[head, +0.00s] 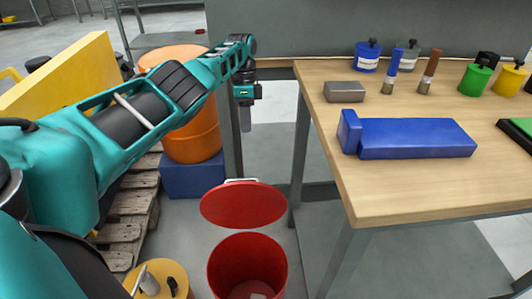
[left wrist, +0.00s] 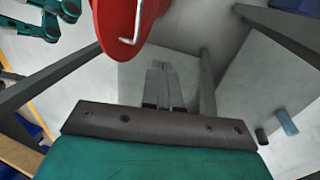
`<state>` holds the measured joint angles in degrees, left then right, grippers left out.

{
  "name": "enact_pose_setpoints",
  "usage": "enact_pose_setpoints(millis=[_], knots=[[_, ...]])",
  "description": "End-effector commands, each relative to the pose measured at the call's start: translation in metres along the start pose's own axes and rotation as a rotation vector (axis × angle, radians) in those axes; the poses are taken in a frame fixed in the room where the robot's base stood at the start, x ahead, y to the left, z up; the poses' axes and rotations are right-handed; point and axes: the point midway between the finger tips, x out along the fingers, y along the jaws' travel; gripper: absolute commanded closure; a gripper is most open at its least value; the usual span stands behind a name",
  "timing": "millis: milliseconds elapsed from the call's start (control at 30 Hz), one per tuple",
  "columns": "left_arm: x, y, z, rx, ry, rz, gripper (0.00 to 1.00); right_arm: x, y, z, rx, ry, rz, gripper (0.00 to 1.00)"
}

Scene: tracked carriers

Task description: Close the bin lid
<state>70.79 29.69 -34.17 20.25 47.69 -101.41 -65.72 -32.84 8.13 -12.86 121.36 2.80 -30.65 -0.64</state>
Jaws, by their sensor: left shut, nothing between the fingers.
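The red bin (head: 247,284) stands on the floor left of the workbench, with its mouth open and something pale inside at the bottom. Its red lid (head: 243,204) is raised and tilted up at the far side of the mouth, with a pale handle (head: 241,181) along its upper edge. My left gripper (head: 246,128) points down above and beyond the lid, apart from it. In the left wrist view its fingers (left wrist: 165,85) are shut and empty, and the red lid (left wrist: 116,20) with its bent handle (left wrist: 127,32) shows just above them. My right gripper is not visible.
The wooden workbench (head: 400,190) at right holds a blue vise-like block (head: 415,138), a grey block (head: 344,91), brushes and several small cans. Left of the bin are a wooden pallet (head: 130,205), an orange drum (head: 193,140) and a yellow stool-like drum (head: 160,275).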

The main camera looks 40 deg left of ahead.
Motion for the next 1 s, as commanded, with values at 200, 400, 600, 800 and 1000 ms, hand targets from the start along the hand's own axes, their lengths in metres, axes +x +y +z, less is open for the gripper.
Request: enact_pose_setpoints(millis=[200,400,600,800,1000], knots=[[0.01,0.002,-0.004,0.007,-0.003,0.003,1.0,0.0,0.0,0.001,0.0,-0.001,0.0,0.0],[0.045,0.002,-0.003,0.007,-0.005,0.004,1.0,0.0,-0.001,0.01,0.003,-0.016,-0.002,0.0],[0.089,0.001,-0.003,0.007,-0.004,0.003,1.0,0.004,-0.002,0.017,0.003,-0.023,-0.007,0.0],[0.105,0.01,-0.003,0.007,-0.002,0.0,1.0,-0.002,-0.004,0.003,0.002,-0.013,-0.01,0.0],[0.114,0.024,-0.003,0.007,-0.002,0.0,1.0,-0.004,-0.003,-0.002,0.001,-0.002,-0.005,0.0]])
